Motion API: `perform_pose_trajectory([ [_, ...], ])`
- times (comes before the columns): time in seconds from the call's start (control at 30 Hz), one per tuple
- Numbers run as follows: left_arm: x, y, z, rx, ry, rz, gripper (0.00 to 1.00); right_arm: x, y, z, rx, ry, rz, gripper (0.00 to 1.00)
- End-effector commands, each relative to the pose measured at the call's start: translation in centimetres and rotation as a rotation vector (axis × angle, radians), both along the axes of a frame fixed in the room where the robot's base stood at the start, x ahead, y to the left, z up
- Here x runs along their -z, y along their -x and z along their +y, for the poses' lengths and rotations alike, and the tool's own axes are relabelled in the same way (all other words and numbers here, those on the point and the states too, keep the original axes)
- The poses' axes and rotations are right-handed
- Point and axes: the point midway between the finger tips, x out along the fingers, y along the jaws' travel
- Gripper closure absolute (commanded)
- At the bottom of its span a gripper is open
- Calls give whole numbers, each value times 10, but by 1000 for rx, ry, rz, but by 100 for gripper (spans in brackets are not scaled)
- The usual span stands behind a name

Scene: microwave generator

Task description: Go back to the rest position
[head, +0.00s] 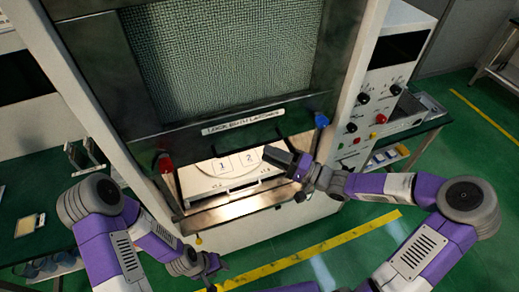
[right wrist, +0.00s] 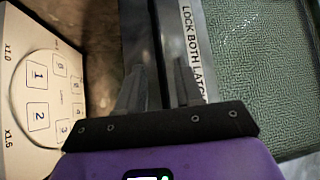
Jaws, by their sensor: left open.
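My left gripper (head: 208,266) is low in the head view, in front of and below the machine, small and dark against the green floor. It is open, and I see nothing held in it. My right gripper (head: 281,158) is in front of the machine's opening, below the raised door (head: 234,50), with its fingers pointing left. In the right wrist view its two dark fingers (right wrist: 157,85) stand apart with nothing clearly held between them. The door's dark lower edge lies behind them. A white numbered tray (head: 208,184) sits inside the opening.
A red latch (head: 165,163) and a blue latch (head: 321,120) flank the opening. A control panel (head: 376,104) with knobs is at the right. A green table (head: 40,205) stands at the left. The floor in front, with a yellow line (head: 330,243), is clear.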

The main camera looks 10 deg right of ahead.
Motion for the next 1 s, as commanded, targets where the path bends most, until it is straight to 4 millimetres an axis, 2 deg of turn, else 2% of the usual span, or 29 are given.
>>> perform_pose_trajectory([
  [0.17, 0, 0, 0, 0, 0, 0, 57, 2, 7, -10, -1, 0, 0, 64],
  [0.63, 0, 0, 0, 0, 0, 0, 57, 2, 7, -10, -1, -1, 0, 64],
  [0.73, 3, 0, 0, 0, 0, 0, 57, 8, 6, -8, 7, 2, 6, 64],
  [0.77, 5, 0, 0, 0, 0, 0, 57, 13, 5, -7, 14, 5, 12, 64],
  [0.87, 17, 0, 0, 0, 0, 0, 57, 45, -2, 1, 60, 34, 47, 64],
  [0.97, 36, 0, 0, 0, 0, 0, 57, 102, -8, 14, 119, 110, 114, 64],
  [1.0, 44, 0, 0, 0, 0, 0, 57, 130, -8, 20, 140, 157, 151, 64],
])
